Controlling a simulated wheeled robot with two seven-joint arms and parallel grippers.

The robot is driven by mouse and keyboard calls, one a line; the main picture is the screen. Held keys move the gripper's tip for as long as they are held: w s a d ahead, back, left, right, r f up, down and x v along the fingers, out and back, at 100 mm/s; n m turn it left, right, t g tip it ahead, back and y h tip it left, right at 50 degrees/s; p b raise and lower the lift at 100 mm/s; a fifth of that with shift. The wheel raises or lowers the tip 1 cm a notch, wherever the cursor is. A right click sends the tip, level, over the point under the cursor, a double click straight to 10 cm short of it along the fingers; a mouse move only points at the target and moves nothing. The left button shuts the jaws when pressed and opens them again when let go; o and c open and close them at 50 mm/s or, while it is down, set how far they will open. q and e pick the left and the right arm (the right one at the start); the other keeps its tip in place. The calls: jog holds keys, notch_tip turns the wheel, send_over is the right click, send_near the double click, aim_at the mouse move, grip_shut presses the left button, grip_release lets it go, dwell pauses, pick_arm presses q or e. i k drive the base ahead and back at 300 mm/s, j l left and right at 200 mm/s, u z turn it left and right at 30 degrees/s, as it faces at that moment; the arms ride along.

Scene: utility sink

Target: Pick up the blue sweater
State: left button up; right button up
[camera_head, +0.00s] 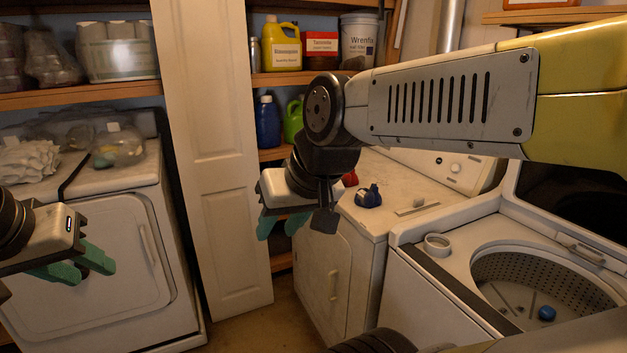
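No object is clearly recognisable as a sweater. A small dark blue item (368,196) sits on top of the white dryer in the middle; it is too small to tell whether it is cloth.
The open top-load washer (450,260) stands at right, its lid raised. A white front-load machine (110,260) at left bears white cloth (28,160) and a clear bag (117,148). A white door panel (210,150) stands between. Shelves hold a yellow jug (281,48) and other containers.

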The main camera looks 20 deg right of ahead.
aim_at(364, 197)
jog(key=i+z, duration=0.4)
jog(key=i+j+z, duration=0.25)
jog(key=i+z, duration=0.15)
jog(key=i, duration=0.15)
jog(key=i+z, duration=0.4)
jog(key=i+j+z, duration=0.1)
jog(key=z, duration=0.3)
jog(key=i+j+z, duration=0.2)
jog(key=i+z, duration=0.2)
jog(key=i+j+z, duration=0.2)
jog(key=z, duration=0.25)
jog(key=k+u, duration=0.65)
jog(key=i, duration=0.1)
